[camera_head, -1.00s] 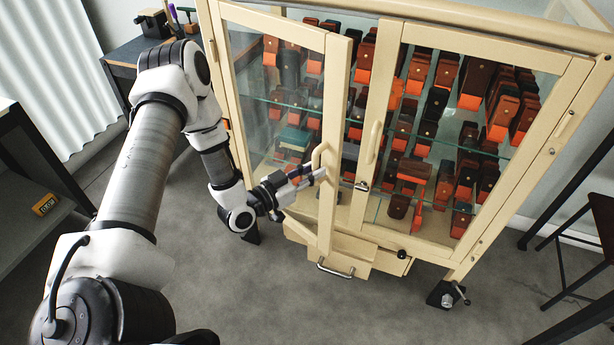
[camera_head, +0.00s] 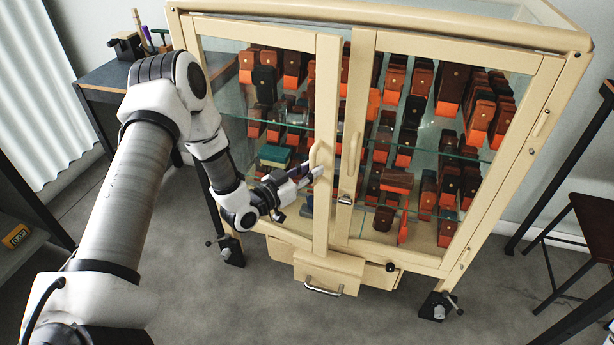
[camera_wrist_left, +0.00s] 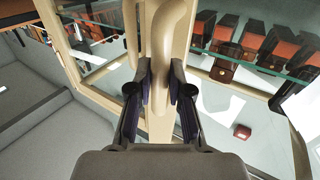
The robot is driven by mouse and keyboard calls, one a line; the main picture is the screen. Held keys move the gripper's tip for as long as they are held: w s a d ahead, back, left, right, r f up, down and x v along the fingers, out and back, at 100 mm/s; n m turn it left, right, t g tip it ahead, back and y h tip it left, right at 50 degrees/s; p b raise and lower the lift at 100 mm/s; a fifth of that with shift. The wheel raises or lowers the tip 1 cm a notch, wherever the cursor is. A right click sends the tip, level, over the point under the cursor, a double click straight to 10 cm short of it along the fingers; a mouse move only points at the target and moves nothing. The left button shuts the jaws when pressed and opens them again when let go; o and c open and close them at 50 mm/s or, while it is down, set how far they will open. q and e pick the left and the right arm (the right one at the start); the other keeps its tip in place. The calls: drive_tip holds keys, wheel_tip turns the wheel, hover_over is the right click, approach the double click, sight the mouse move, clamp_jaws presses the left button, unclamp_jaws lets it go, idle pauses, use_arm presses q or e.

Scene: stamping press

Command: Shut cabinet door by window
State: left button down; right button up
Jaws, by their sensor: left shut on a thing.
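The cream cabinet (camera_head: 430,255) has two glazed doors. Its left door (camera_head: 327,100), on the window side, stands slightly ajar, with a narrow gap beside the right door's frame (camera_head: 357,100). My left gripper (camera_head: 308,178) is at the left door's curved handle (camera_head: 316,160). In the left wrist view my left gripper (camera_wrist_left: 160,85) has its fingers on both sides of the cream handle (camera_wrist_left: 172,30), shut on it. The right door looks closed and has a small metal latch (camera_head: 345,200) at its edge. My right gripper is not in view.
Glass shelves inside hold rows of brown and orange blocks (camera_head: 480,110). A drawer (camera_head: 330,272) with a metal handle juts out below the doors. A dark workbench (camera_head: 105,80) stands at the left, a stool (camera_head: 590,225) at the right. The floor in front is clear.

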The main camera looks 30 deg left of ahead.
sight(319, 156)
use_arm(q)
drive_tip(key=w, duration=0.2)
drive_tip(key=w+b, duration=0.1)
drive_tip(key=w, duration=0.1)
drive_tip(key=w+b, duration=0.1)
drive_tip(key=w, duration=0.1)
drive_tip(key=shift+a, duration=0.3)
drive_tip(key=c, duration=1.5)
unclamp_jaws()
drive_tip(key=shift+w+b, duration=0.25)
drive_tip(key=shift+b, duration=0.05)
drive_tip(key=o, duration=0.5)
drive_tip(key=shift+s+a, duration=0.1)
drive_tip(key=shift+a, duration=0.05)
drive_tip(key=shift+s+a, duration=0.1)
drive_tip(key=shift+s, duration=0.1)
